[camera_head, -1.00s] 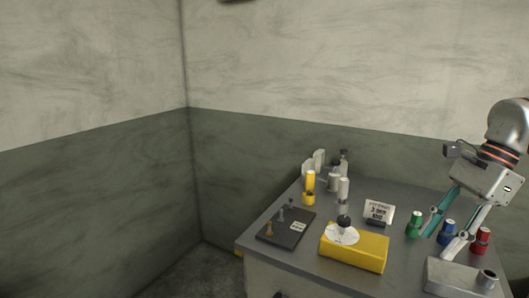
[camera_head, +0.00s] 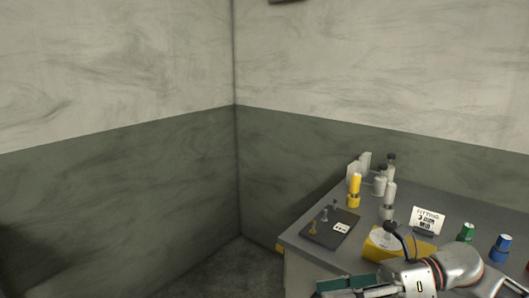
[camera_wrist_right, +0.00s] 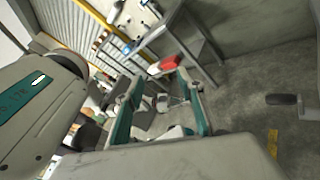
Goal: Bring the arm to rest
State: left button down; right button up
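My right gripper (camera_head: 340,285) is at the bottom edge of the head view, in front of the table's near edge, with its arm crossing the table's near side. In the right wrist view my right gripper (camera_wrist_right: 161,88) shows two teal-lined fingers spread apart with nothing held between them. Its wrist partly hides the yellow block (camera_head: 385,241) in the head view. My left gripper is in neither view.
Floor left of the table is clear. Shelving (camera_wrist_right: 112,55) shows in the wrist view.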

jog(key=w+f+m+t+h, duration=0.2)
jog(key=f+m+t, duration=0.5)
jog(key=m, duration=0.6)
jog(key=w+f+m+t+h, duration=0.2)
jog(key=w+f+m+t, duration=0.15)
jog(key=m+t, duration=0.8)
jog(key=s+d+f+m+g+h, duration=0.2)
jog(key=s+f+m, duration=0.4)
jog(key=f, duration=0.3)
jog(key=s+d+f+m+g+h, duration=0.2)
jog(key=s+f+m+g+h, duration=0.1)
jog(key=f, duration=0.6)
jog(key=s+d+f+m+g+h, duration=0.2)
jog(key=s+f+m+h, duration=0.2)
jog(key=s+f+m, duration=0.4)
jog(key=shift+s+d+f+m+g+h, duration=0.15)
jog(key=shift+s+f+m+g+h, duration=0.2)
jog(key=shift+f+m, duration=0.45)
jog(key=shift+r, duration=0.15)
